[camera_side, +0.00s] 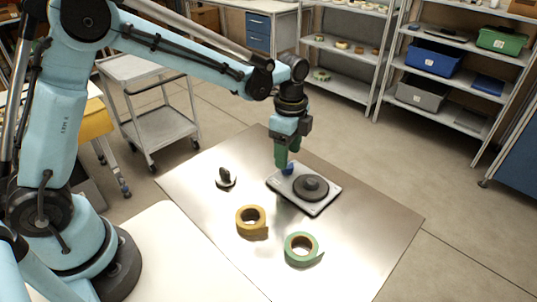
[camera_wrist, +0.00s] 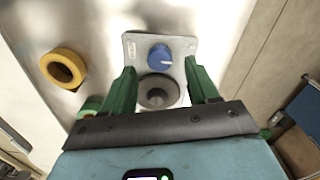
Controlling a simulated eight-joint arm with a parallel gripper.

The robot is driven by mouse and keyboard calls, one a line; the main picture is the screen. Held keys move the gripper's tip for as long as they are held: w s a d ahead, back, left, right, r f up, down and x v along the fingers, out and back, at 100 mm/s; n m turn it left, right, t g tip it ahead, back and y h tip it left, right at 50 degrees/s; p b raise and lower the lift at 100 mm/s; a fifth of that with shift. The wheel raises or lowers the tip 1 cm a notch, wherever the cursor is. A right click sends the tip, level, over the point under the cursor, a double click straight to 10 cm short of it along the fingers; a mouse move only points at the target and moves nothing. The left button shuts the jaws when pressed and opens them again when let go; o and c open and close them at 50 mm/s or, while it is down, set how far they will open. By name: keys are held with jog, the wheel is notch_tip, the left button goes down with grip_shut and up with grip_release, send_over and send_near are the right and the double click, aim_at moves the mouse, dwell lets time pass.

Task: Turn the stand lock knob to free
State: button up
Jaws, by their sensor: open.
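The stand is a light grey plate (camera_side: 317,207) with a dark round hub (camera_side: 310,187) on the metal table; in the wrist view the plate (camera_wrist: 184,43) has small printed marks on its left side. The blue lock knob (camera_wrist: 160,55) stands on the plate beside the hub (camera_wrist: 157,92) and carries a pale pointer line. In the side view the knob (camera_side: 288,169) is partly hidden by my green fingers. My gripper (camera_side: 284,168) points down over the knob. In the wrist view its fingers (camera_wrist: 160,70) are open, one on each side, with gaps to the knob.
A yellow tape reel (camera_side: 251,220) and a green tape reel (camera_side: 301,249) lie on the table in front of the stand. A small dark object (camera_side: 225,178) stands left of it. The table right of the stand is clear.

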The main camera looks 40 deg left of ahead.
jog(key=shift+f, duration=1.7)
jog(key=c, duration=1)
jog(key=shift+c, duration=0.2)
